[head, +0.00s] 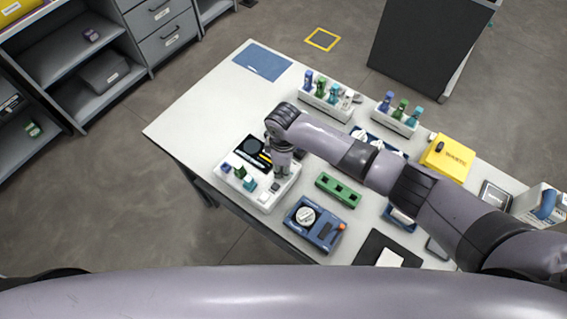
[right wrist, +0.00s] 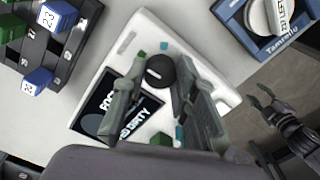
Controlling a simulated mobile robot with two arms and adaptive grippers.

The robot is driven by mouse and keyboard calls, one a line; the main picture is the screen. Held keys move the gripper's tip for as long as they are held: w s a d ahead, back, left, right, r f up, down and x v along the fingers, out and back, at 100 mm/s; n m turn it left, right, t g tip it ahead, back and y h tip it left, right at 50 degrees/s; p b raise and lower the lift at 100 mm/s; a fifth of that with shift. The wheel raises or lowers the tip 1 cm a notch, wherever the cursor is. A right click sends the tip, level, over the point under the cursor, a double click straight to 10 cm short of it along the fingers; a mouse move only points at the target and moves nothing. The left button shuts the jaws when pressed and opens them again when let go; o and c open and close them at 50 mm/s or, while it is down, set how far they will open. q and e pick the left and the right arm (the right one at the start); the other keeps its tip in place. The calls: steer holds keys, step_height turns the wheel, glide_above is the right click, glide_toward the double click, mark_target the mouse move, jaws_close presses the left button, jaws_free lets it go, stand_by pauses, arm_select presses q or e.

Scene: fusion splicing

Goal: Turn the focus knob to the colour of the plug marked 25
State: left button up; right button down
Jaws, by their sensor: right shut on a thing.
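The focus knob (right wrist: 160,70) is a black round knob with a white line, on the white scope unit (head: 240,191) at the table's near left. My right gripper (head: 281,172) reaches down over this unit. In the right wrist view its fingers (right wrist: 157,90) stand on both sides of the knob, shut on it. Green and teal marks show near the knob; which one its line points at I cannot tell. Blue plugs marked 23 (right wrist: 58,15) and 24 (right wrist: 37,81) sit in a black rack. I cannot read a 25 on any plug. My left gripper (right wrist: 268,103) is open and empty beyond the table edge.
A black screen (right wrist: 122,106) with partly hidden lettering lies beside the knob. A blue device with a white dial (head: 316,225) and a green block (head: 338,189) stand to the right. Plug racks (head: 322,103) stand behind. The table's far left is mostly clear.

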steer(key=shift+m, duration=0.3)
steer(key=c, duration=1.3)
jaws_free()
steer(key=shift+r, duration=4)
